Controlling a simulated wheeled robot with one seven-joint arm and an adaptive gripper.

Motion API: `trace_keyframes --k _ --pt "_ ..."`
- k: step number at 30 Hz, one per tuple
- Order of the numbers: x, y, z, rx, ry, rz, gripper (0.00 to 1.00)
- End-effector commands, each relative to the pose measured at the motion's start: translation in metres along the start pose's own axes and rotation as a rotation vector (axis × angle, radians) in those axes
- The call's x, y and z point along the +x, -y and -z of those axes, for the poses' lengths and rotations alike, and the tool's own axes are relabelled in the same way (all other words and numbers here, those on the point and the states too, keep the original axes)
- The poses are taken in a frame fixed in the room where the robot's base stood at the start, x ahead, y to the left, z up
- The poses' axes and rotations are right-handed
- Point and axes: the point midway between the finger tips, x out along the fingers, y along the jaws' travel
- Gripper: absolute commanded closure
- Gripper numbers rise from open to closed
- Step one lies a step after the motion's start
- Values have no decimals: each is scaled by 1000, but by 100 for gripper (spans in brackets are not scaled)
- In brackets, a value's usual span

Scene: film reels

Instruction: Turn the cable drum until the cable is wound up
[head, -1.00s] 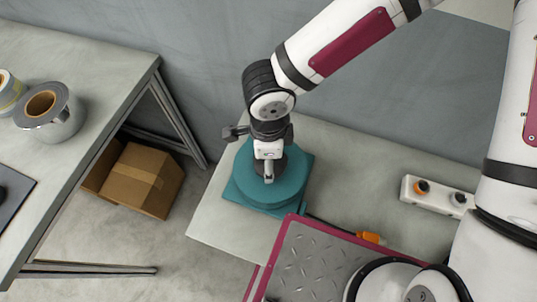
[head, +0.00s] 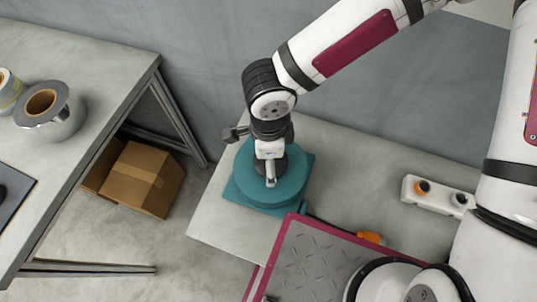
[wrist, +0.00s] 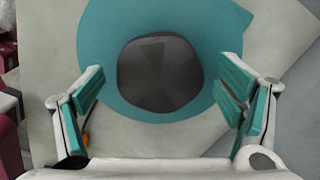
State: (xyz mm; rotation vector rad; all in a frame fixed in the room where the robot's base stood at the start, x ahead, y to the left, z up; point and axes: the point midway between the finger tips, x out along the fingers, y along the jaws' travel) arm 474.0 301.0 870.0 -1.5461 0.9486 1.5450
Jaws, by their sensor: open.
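The cable drum (head: 262,199) is a teal round drum on a square teal base, on the near left part of a pale table. The wrist view shows its teal disc (wrist: 160,20) from above, with a dark grey rounded hub (wrist: 160,75) in the middle. A short black cable (head: 325,223) runs from the drum's right side toward an orange end piece (head: 369,237). My gripper (wrist: 162,84) is open over the drum, its teal-padded fingers apart on either side of the hub with gaps. In the head view my gripper (head: 266,160) hides part of the drum.
A white box with knobs (head: 437,194) stands on the table's right. A crimson-edged metal plate (head: 315,262) lies in front. A cardboard box (head: 145,180) is on the floor, and another table (head: 100,80) at left holds tape-like reels (head: 50,112).

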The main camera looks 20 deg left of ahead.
Motion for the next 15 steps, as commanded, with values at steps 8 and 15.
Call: trace_keyframes --k 8,15 --pt "-5 -2 -1 0 1 -5 14" --pt "-30 0 0 3 5 -3 14"
